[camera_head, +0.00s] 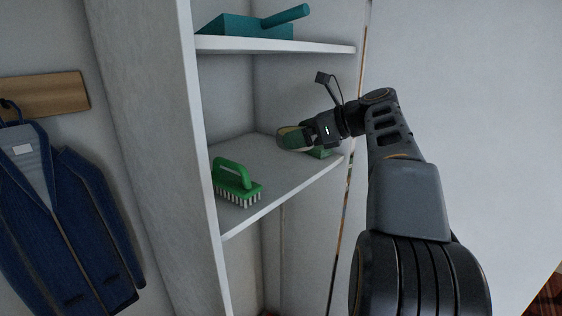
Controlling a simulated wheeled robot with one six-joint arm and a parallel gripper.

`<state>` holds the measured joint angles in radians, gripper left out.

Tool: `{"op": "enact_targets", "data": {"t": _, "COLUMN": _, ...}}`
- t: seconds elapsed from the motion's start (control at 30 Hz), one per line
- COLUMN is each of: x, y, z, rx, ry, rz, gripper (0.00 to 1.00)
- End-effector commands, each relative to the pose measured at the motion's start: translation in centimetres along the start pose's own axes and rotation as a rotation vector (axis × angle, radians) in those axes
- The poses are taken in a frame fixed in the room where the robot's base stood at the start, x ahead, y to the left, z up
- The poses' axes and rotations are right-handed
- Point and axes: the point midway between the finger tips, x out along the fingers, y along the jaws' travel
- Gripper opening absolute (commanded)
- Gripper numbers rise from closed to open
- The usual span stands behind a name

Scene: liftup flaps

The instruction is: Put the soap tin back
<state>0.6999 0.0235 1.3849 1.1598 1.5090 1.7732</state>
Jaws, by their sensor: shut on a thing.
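My gripper (297,138) is over the middle shelf of the white cabinet, toward its right side. It is shut on a rounded tan and green thing, which looks like the soap tin (288,139). My gripper hides part of it, and I cannot tell whether it touches the shelf. A small green thing (322,153) shows just below my gripper near the shelf's right end, mostly hidden; I cannot tell if it is part of the tin.
A green scrubbing brush (236,182) stands on the middle shelf (262,205) at the front left. The upper shelf (300,46) holds a teal dustpan-like thing (250,24). A blue jacket (65,215) hangs at the left. The middle shelf's centre is clear.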

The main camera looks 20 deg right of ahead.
Motion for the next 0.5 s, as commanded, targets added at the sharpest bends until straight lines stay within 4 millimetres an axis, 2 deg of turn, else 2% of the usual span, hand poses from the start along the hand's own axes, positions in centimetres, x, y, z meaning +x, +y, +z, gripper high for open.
{"op": "enact_targets", "data": {"t": 0.03, "x": 1.2, "y": -0.3, "z": 0.2, "rx": 0.001, "ry": 0.0, "rz": 0.006, "gripper": 0.6}}
{"op": "enact_targets", "data": {"t": 0.2, "x": 3.8, "y": -1.1, "z": -1.5, "rx": 0.001, "ry": -0.001, "rz": 0.002, "gripper": 0.6}}
{"op": "enact_targets", "data": {"t": 0.5, "x": 5.7, "y": -1.6, "z": -2.6, "rx": -0.001, "ry": -0.001, "rz": 0.002, "gripper": 0.6}}
